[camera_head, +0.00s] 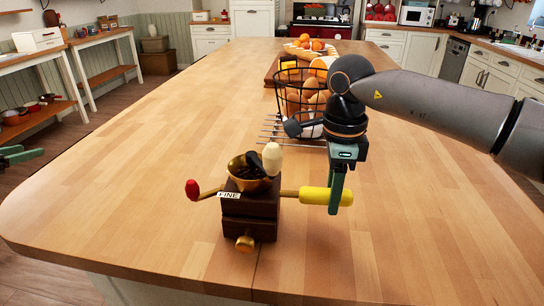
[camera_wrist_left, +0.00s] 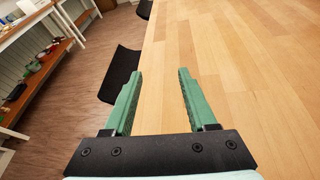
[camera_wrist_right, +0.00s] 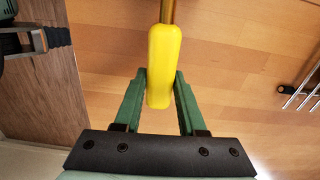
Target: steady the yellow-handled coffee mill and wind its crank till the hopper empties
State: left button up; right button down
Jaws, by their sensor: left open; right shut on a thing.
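The coffee mill stands upright on the wooden island, with a dark wooden body (camera_head: 250,215), a brass hopper bowl (camera_head: 240,172) and a brass front knob (camera_head: 245,243). A cream knob (camera_head: 273,157) rises at the hopper, beside dark pieces whose shape is hard to make out; hopper contents are unclear. A brass arm with a red knob (camera_head: 192,189) sticks out left beside a "FINE" label (camera_head: 228,195). My right gripper (camera_head: 339,193) is shut on the yellow handle (camera_head: 318,196) at the right, also seen in the right wrist view (camera_wrist_right: 164,60). My left gripper (camera_wrist_left: 155,90) is open and empty, off the island's left edge.
A black wire basket of eggs (camera_head: 303,98) and a rack of metal rods (camera_head: 272,129) stand behind the mill. A board (camera_head: 272,70) and fruit (camera_head: 305,42) are farther back. The island top (camera_head: 130,190) left of the mill is clear.

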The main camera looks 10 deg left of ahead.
pick_arm(q)
jog(key=w+d+r+m+t+h, duration=0.25)
jog(key=w+d+r+t, duration=0.2)
jog(key=d+r, duration=0.5)
jog(key=w+d+r+m+t+h, duration=0.25)
jog(key=w+d+r, duration=0.4)
jog(key=r, duration=0.65)
jog(key=s+d+r+m+t+h, duration=0.2)
jog(key=s+d+r+m+h, duration=0.15)
jog(key=d+r, duration=0.6)
jog(key=s+d+r+m+t+h, duration=0.25)
jog(key=d+r+m+h, duration=0.2)
jog(key=d+r, duration=0.55)
jog(key=n+g+y, duration=1.1)
jog(key=n+g, duration=1.1)
send_over(271, 146)
jog(key=s, duration=0.2)
notch_tip(271, 146, down, 25)
jog(key=shift+x, duration=4.65)
